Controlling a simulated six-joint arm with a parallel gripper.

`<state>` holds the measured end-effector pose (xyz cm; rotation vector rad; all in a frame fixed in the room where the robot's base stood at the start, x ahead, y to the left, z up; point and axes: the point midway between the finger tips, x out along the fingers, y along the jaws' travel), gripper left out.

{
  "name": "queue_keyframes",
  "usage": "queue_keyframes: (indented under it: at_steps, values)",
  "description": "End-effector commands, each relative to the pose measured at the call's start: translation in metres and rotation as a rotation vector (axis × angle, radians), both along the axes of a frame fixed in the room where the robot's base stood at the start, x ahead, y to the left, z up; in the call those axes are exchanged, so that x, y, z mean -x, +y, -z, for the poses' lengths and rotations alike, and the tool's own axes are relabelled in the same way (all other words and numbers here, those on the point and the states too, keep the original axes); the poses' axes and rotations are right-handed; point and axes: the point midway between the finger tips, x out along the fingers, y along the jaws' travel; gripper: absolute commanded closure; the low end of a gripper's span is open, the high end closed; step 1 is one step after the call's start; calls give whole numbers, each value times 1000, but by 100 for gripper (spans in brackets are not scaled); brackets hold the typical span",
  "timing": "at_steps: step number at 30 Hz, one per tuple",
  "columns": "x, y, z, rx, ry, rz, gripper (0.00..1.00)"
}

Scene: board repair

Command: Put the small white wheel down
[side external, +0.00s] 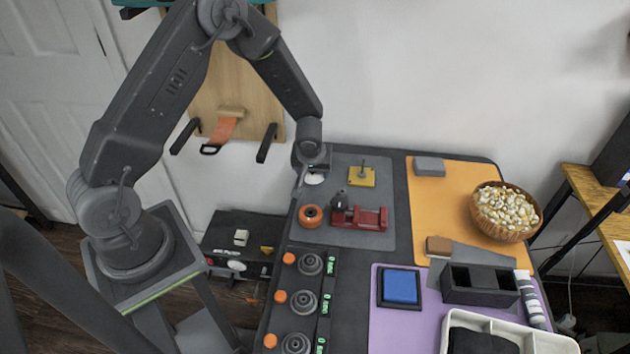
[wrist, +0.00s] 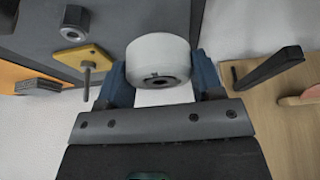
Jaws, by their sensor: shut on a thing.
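The small white wheel (wrist: 158,60) is held between the two blue fingers of my gripper (wrist: 160,85) in the wrist view. Its dark centre hole faces the camera. In the side view the white wheel (side external: 314,179) shows just below my gripper (side external: 313,170), over the back left corner of the grey mat (side external: 375,225). I cannot tell whether the wheel touches the mat.
Near the wheel are an orange wheel (side external: 311,216), a yellow plate with an upright pin (side external: 361,177) and a red vise (side external: 360,217). A grey block (side external: 430,166) and a bowl (side external: 505,212) stand on the orange mat (side external: 455,185). Pegs (side external: 267,143) stick out from the wooden board behind.

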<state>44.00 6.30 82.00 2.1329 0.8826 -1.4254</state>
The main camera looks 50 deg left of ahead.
Motion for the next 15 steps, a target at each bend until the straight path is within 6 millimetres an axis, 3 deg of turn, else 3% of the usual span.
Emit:
queue_keyframes:
  at_steps: [10,15]
  values:
    - [-2,-3,37,-1,3,1,65]
    - [-3,-3,42,0,-2,-1,65]
